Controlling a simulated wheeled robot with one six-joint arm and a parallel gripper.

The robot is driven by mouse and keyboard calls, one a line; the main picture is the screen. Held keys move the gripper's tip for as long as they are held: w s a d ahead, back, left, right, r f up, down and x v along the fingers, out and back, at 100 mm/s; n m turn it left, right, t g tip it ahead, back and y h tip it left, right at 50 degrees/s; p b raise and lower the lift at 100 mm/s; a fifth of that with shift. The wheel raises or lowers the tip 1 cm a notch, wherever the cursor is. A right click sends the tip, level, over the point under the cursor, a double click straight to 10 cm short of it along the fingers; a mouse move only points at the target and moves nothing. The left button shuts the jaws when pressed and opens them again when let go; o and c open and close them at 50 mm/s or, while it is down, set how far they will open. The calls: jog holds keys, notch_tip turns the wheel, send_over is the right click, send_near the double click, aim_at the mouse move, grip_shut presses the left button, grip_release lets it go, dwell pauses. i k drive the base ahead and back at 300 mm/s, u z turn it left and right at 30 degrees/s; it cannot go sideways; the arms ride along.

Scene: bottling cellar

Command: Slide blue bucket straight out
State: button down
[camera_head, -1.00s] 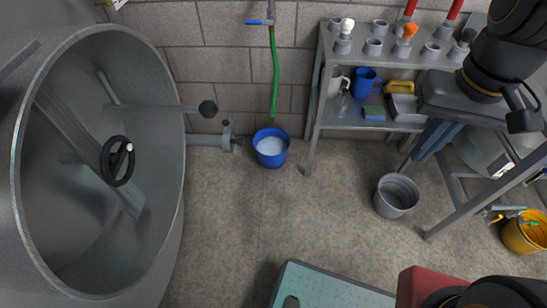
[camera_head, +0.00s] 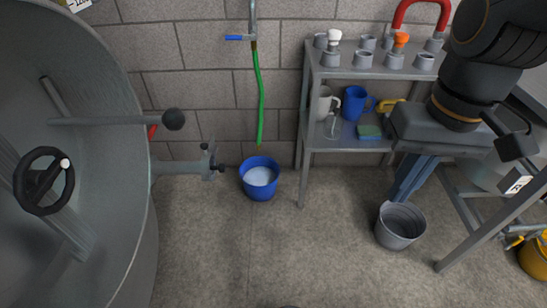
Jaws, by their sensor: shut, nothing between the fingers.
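The blue bucket (camera_head: 261,192) stands upright on the floor against the block wall, with pale, whitish contents inside. A green hose (camera_head: 260,95) hangs above it, its lower end just over the rim. A grey pipe valve ends close to the bucket's left side. My gripper (camera_head: 402,192) is at the right, its blue fingers pointing down in front of the shelf. It is shut and empty, well to the right of the bucket and apart from it.
A large steel vat (camera_head: 125,235) with a pipe valve (camera_head: 195,165) fills the left. A metal shelf (camera_head: 345,73) with mugs and fittings stands right of the bucket. A grey bucket (camera_head: 401,226) is below my gripper. The floor before the blue bucket is clear.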

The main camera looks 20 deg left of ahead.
aim_at(259, 175)
jog(key=z, duration=0.05)
jog(key=k, duration=0.65)
jog(key=u, duration=0.15)
jog(key=i, duration=0.75)
jog(key=u, duration=0.7)
jog(key=i, duration=0.6)
jog(key=u, duration=0.4)
